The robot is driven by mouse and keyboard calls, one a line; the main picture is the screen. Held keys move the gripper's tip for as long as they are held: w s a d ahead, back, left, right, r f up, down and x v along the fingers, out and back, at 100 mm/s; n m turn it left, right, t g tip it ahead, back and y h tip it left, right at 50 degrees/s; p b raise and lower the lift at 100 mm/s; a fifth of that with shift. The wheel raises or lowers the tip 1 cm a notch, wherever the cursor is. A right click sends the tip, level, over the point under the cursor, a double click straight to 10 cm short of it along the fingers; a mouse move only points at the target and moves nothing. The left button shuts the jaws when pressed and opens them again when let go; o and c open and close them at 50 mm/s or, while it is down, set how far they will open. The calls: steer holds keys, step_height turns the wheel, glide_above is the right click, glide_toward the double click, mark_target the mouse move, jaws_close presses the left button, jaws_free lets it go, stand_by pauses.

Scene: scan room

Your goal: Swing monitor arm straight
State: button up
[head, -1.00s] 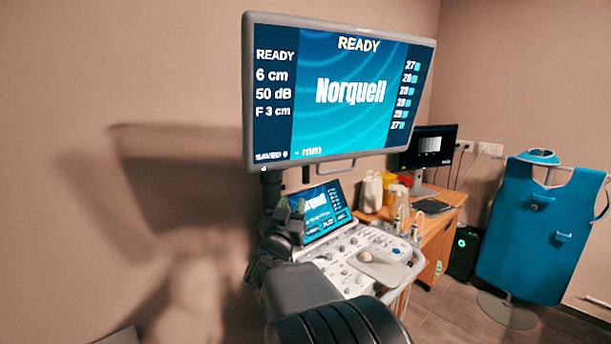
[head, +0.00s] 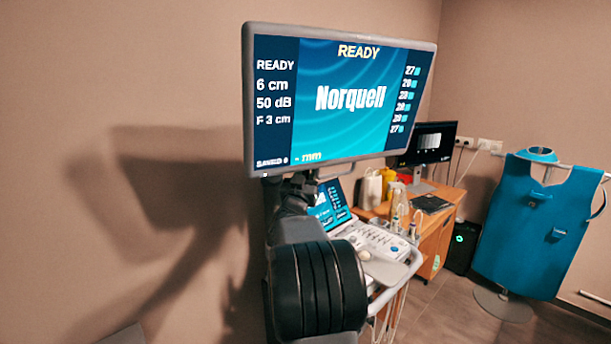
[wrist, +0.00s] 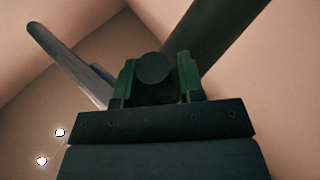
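The large monitor (head: 345,95) stands at upper centre in the head view, turned at an angle, its lit screen reading READY and Norquell. Its support below is mostly hidden by my arm. My gripper (head: 298,182) is raised just under the monitor's lower left edge. In the wrist view my gripper (wrist: 155,80) points up, with its two green-dark fingers on either side of a dark round post (wrist: 153,67). I cannot tell whether they press on it. A dark bar (wrist: 215,40) runs up right behind them, and a long thin panel edge (wrist: 68,62) slants at left.
The console (head: 375,245) with knobs and a small tilted screen (head: 332,205) is below the monitor, partly behind my arm. A wooden desk (head: 440,225) with a second monitor (head: 430,145) stands behind. A teal apron (head: 535,225) hangs at right. The wall (head: 110,80) is bare at left.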

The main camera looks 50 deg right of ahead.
jaws_close()
stand_by(0.3)
steer(key=shift+b, duration=0.3)
